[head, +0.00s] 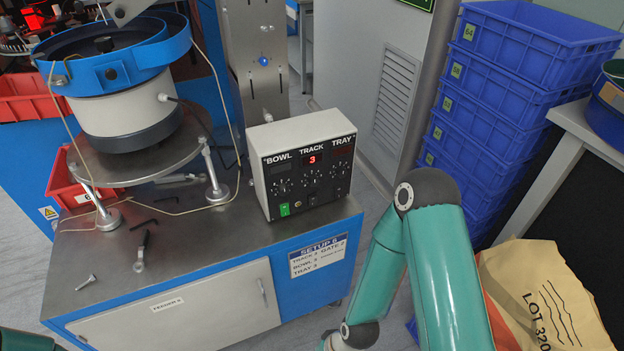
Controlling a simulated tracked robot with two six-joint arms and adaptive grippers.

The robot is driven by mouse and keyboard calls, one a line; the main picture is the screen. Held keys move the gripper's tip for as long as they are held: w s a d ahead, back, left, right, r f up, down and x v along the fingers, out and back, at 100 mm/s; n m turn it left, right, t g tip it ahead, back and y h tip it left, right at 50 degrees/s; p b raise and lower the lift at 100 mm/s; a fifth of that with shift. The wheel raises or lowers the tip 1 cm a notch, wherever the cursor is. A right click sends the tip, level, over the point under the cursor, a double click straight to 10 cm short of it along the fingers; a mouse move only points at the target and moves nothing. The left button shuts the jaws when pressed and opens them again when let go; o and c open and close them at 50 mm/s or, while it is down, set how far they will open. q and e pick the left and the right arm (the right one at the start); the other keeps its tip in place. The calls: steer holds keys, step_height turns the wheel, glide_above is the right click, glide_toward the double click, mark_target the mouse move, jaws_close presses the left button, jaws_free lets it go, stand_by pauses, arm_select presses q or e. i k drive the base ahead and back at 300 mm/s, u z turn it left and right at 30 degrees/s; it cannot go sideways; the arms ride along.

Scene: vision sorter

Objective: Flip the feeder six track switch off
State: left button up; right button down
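The feeder control box (303,165) stands on the bench, its black front panel marked BOWL, TRACK and TRAY. The TRACK display (313,159) shows a red 3. The BOWL and TRAY displays look dark or very dim. A dial sits under each heading. A green switch (284,209) is at the lower left, under BOWL. The small TRACK switch (312,201) below its dial looks dark; its position is too small to tell. My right arm's teal links stand right of the box, its gripper out of frame. Only a bit of my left arm shows at the bottom left corner.
A vibratory bowl feeder (125,85) stands left of the box. A hex key, a bolt and a wrench (141,252) lie on the bench top. A setup card (318,255) is on the bench's blue side. Blue crates (490,130) and a paper sack (545,300) are at right.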

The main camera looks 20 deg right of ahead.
mark_target(312, 200)
steer(key=z, duration=0.05)
steer(key=k, duration=0.5)
steer(key=z, duration=0.8)
steer(key=i, duration=0.6)
steer(key=u, duration=0.25)
